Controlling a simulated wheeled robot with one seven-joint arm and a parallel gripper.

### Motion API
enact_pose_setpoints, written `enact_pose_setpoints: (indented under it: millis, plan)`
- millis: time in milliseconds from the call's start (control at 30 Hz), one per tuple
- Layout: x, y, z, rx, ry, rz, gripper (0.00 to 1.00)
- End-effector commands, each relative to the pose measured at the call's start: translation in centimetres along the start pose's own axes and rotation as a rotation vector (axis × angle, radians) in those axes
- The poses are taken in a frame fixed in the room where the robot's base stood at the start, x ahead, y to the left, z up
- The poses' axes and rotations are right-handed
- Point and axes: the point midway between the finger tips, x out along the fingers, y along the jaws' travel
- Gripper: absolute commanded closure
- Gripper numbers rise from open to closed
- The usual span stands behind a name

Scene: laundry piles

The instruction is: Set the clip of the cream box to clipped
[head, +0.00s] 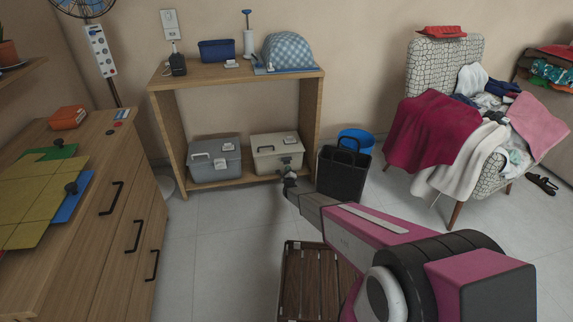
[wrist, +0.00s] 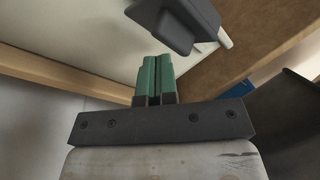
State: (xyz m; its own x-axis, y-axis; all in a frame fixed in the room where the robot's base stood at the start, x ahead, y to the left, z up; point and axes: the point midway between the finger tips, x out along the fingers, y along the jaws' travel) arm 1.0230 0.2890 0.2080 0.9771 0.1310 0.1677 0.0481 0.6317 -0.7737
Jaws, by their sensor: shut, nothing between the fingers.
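The cream box (head: 262,160) stands on the lower shelf of the wooden unit, to the right of a grey box. A small dark clip (head: 287,161) shows on its front, partly behind the end of my arm; its setting is too small to tell. My gripper (head: 289,174) is just in front of the box, at the clip. In the wrist view my green fingers (wrist: 156,58) are together with nothing between them. A dark grey part (wrist: 175,24), seemingly the clip, hangs just beyond and above the fingertips against the cream box (wrist: 85,30). I cannot tell whether they touch.
The grey box (head: 214,160) stands left of the cream one. A black bag (head: 342,174) and a blue bin (head: 357,140) stand close at the right. The shelf unit's edge (wrist: 60,75) runs near my fingers. A slatted crate (head: 310,285) lies on the floor below my arm.

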Motion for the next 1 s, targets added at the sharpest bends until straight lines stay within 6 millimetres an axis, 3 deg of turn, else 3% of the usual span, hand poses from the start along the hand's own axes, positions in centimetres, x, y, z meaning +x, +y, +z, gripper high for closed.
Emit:
enact_pose_setpoints:
  millis: [1000]
  plan:
    - [0.61,-0.44,0.45,0.0,0.0,0.0,1.0]
